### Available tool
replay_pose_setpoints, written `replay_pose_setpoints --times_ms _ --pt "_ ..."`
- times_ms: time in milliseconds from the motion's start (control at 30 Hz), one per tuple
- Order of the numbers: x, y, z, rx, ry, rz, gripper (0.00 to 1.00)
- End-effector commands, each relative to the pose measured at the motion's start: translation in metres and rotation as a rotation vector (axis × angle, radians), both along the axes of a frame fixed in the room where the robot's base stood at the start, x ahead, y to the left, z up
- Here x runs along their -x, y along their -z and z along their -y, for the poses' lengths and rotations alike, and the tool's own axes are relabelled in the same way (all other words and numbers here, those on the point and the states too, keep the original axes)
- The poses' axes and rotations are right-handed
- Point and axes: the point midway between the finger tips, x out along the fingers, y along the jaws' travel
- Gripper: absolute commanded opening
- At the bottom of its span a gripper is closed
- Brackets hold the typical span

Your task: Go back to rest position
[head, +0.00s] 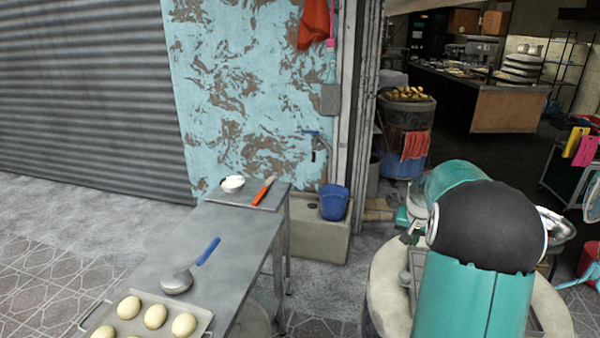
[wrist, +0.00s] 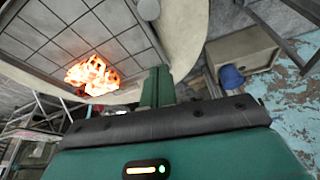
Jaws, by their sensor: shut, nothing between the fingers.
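My gripper shows in the wrist view (wrist: 157,86) as two teal fingers pressed together, with nothing between them. They are close to the round pale rim of the barrel oven (wrist: 188,45). In the head view my teal and black arm covers much of the barrel oven (head: 385,290) at the lower right. My fingertips cannot be made out clearly there.
A metal table (head: 225,240) at left holds a dough tray (head: 95,326), a blue-handled ladle (head: 190,270), a white bowl (head: 232,184) and an orange-handled tool (head: 263,189). A blue bucket (head: 334,202) stands on a concrete basin (head: 318,240) between table and oven. Paved floor at left is clear.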

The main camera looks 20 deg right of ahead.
Motion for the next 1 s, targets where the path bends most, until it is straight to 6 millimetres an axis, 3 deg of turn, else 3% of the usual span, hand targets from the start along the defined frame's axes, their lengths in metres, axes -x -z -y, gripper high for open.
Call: replay_pose_setpoints --times_ms 167,267,433,567,800,1000 --pt "-0.002 -0.006 -0.008 0.003 -0.014 0.003 0.00" --pt "-0.004 -0.024 -0.033 0.010 -0.054 0.009 0.00" --pt "0.002 -0.068 -0.113 0.029 -0.180 0.026 0.00" --pt "0.020 -0.095 -0.175 0.042 -0.285 0.040 0.00" --pt "0.073 -0.125 -0.277 0.058 -0.475 0.072 0.00" --pt "0.130 -0.131 -0.344 0.065 -0.635 0.103 0.00"
